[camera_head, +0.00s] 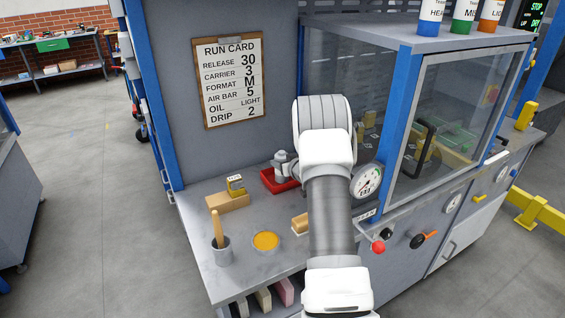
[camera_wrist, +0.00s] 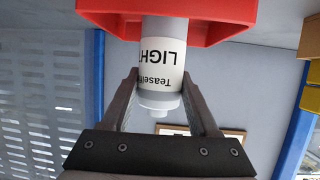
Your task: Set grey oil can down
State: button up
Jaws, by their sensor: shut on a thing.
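The grey oil can (camera_wrist: 163,75) has a white label reading LIGHT, and it appears upside down in the wrist view. My gripper (camera_wrist: 160,103) has a finger on each side of the can near its narrow cap end and is shut on it. The red tray (camera_wrist: 250,12) lies around the can's base in the wrist view. In the head view the tray (camera_head: 270,185) sits on the grey bench, with the can partly visible at it beside my arm. I cannot tell whether the can's base touches the tray floor.
Left of the tray are a wooden block (camera_head: 227,203) with a yellow piece, a cup (camera_head: 221,249) with a wooden handle and an orange-filled dish (camera_head: 265,242). A dial gauge (camera_head: 367,180) and glazed cabinet (camera_head: 440,110) stand right. A run card (camera_head: 232,80) hangs behind.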

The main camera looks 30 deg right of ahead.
jog(key=shift+f, duration=0.2)
jog(key=o, duration=1.4)
jog(key=shift+r, duration=0.1)
